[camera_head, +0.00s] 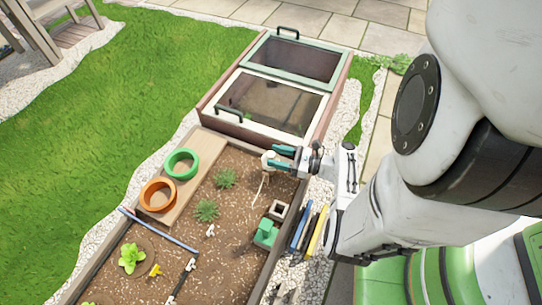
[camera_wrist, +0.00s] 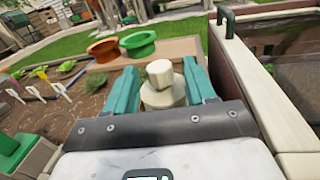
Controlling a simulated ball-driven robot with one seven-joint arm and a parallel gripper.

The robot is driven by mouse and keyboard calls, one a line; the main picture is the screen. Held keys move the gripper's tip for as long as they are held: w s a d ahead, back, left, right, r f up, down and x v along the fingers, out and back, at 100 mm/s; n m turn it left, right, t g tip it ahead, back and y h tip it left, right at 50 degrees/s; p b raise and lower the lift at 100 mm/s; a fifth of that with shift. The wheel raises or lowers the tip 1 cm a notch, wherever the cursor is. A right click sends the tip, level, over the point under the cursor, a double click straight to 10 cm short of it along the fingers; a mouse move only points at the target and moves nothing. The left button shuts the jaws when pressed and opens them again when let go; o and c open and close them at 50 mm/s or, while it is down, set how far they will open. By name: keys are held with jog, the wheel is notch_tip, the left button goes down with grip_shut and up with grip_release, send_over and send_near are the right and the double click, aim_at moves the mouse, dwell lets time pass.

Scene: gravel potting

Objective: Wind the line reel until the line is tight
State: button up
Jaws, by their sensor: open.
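The cream line reel (camera_head: 268,161) stands at the planter bed's far right corner, by the cold frame. A pale line (camera_head: 262,187) hangs from it in a loose curve over the soil. In the wrist view, its pale knob (camera_wrist: 160,74) sits on a wider round body (camera_wrist: 162,97). My gripper (camera_head: 281,156) has teal fingers and reaches in from the right. In the wrist view the open fingers stand on either side of the knob, with visible gaps. The lower part of the reel is hidden behind my gripper there.
A cold frame with two glazed lids (camera_head: 285,97) stands just behind. An orange pot ring (camera_head: 159,195) and a green one (camera_head: 181,164) sit on a wooden board (camera_head: 196,172). Plants, a yellow tap-like piece (camera_head: 155,271) and a green block (camera_head: 266,233) occupy the bed.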

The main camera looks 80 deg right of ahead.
jog(key=shift+w+d, duration=0.1)
jog(key=shift+w, duration=1.15)
jog(key=shift+c, duration=0.3)
jog(key=c, duration=0.9)
jog(key=shift+o, duration=0.2)
jog(key=shift+r+m+h+p, duration=0.1)
jog(key=shift+m+h+p, duration=0.2)
jog(key=shift+h, duration=0.4)
